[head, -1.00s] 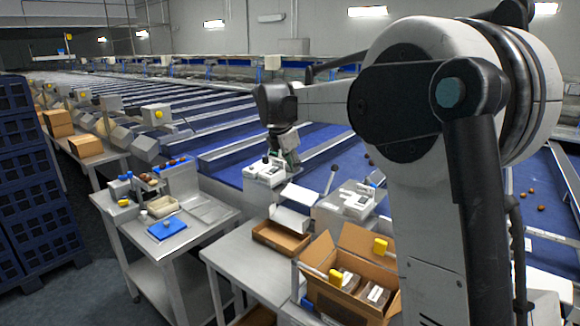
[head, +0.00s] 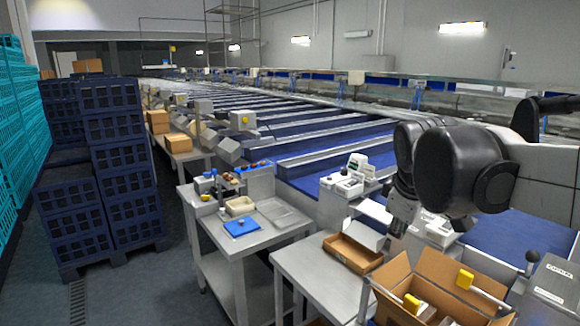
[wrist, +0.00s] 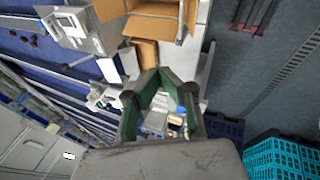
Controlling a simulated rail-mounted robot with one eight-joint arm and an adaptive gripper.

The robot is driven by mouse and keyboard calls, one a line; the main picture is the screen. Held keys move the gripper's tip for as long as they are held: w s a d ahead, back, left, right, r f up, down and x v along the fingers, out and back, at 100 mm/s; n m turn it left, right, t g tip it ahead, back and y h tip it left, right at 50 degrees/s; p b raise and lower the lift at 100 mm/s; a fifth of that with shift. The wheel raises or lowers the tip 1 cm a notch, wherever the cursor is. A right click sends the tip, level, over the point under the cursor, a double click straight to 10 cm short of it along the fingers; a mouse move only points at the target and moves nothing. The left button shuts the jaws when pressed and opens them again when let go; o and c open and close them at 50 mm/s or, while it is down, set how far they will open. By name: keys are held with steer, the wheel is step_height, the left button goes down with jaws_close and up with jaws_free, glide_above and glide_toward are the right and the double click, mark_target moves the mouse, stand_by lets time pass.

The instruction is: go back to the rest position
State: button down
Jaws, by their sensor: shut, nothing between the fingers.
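My gripper (head: 402,212) hangs at the end of my arm at the right of the head view, pointing down, beside the small open carton and the weighing machine behind the benches. Its fingertips are hard to make out there. In the wrist view the green-edged fingers of my gripper (wrist: 165,75) bend in toward each other, shut, and nothing is held. The arm reaches in from the right edge.
A steel bench (head: 215,222) carries a blue board (head: 242,227) and a small tray. An open cardboard box (head: 440,275) stands at the front right, a shallow carton (head: 352,253) near it. Dark blue crates (head: 125,180) stack at the left. Floor between crates and benches is clear.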

steer(key=s+a+f+m+t+b, duration=0.1)
steer(key=s+f+m, duration=0.3)
steer(key=s+f, duration=0.2)
steer(key=s+a+f+m+t+y, duration=0.1)
steer(key=s+f+m, duration=0.4)
steer(key=s, duration=0.6)
steer(key=shift+a+f+b, duration=0.15)
steer(key=shift+f+b, duration=0.25)
steer(key=shift+f, duration=0.05)
steer(key=shift+s, duration=0.1)
stand_by(0.8)
